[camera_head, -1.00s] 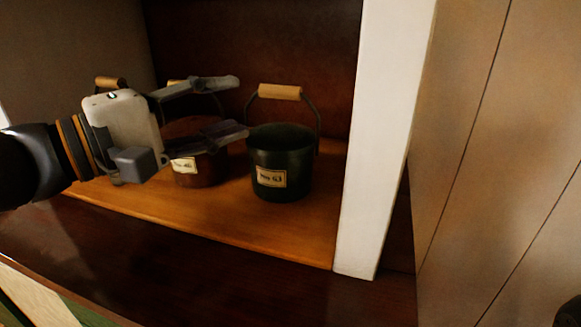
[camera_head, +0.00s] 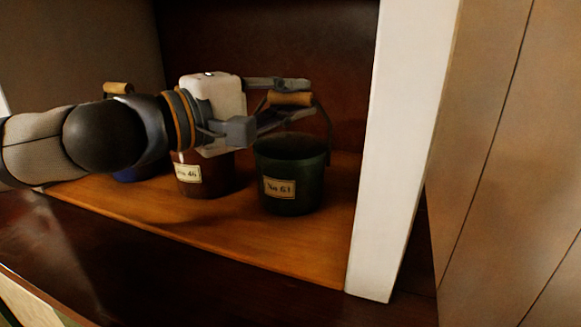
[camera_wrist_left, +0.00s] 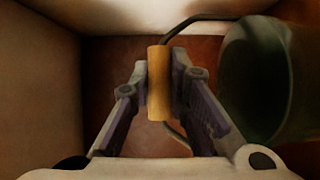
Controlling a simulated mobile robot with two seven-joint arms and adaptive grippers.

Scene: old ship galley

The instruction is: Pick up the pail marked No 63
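The dark green pail (camera_head: 291,172) stands upright on the wooden shelf, its label reading about No 63. Its wooden handle grip (camera_head: 291,99) is raised on the wire bail. My left gripper (camera_head: 288,100) reaches in from the left, with one finger above the grip and one below it. In the left wrist view, the wooden grip (camera_wrist_left: 158,84) lies between the two fingertips, which close against its sides. The pail body (camera_wrist_left: 262,80) shows at the right there. My right gripper is not in view.
A brown-red pail (camera_head: 208,183) labelled No 46 stands left of the green one, partly behind my arm. A blue pail (camera_head: 136,174) is mostly hidden farther left. A white post (camera_head: 404,150) rises close right of the green pail. The shelf front (camera_head: 250,235) is bare.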

